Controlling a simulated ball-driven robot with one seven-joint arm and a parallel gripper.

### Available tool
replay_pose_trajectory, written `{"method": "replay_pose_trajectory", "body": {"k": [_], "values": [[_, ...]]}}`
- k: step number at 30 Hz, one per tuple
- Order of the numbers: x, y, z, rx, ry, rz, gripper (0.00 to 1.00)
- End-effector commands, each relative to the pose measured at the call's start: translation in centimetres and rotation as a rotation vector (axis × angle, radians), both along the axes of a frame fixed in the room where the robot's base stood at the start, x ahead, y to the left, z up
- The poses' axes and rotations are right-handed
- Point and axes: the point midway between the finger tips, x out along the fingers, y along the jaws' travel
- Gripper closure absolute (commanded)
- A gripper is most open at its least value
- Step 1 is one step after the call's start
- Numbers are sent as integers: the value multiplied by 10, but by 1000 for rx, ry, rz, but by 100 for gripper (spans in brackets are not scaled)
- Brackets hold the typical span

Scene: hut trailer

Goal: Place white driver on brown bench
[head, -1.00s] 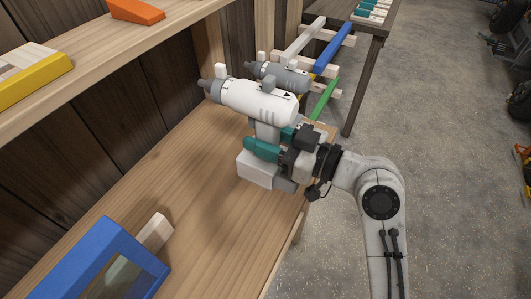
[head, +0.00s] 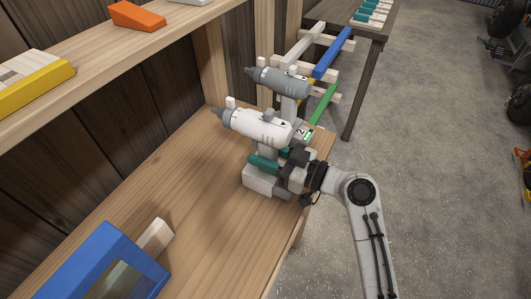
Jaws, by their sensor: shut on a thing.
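The white driver (head: 256,127) is upright with its nose to the left, over the light brown wooden bench (head: 190,215). My gripper (head: 272,158), with teal fingers, is shut on the driver's handle above its pale base block. I cannot tell whether that base touches the bench top. The fingers and wrist hide part of the handle and base. A darker brown bench (head: 341,87) stands at the back right, beyond the end of the light bench.
A grey driver (head: 284,83) stands close behind the white one. A rack with blue (head: 332,49) and green bars is beyond it. A blue frame (head: 108,262) lies at the front left. A shelf (head: 120,65) overhangs at the left. The bench middle is clear.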

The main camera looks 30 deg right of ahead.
Motion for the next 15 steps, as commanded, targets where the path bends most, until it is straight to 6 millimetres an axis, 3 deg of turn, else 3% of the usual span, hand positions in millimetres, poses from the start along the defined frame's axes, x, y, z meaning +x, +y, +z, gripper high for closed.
{"method": "replay_pose_trajectory", "body": {"k": [8, 9, 15], "values": [[0, 0, 0, 1, -6, 0, 100], [0, 0, -2, 0, 0, 0, 56], [0, 0, -1, 0, 0, 0, 37]]}}
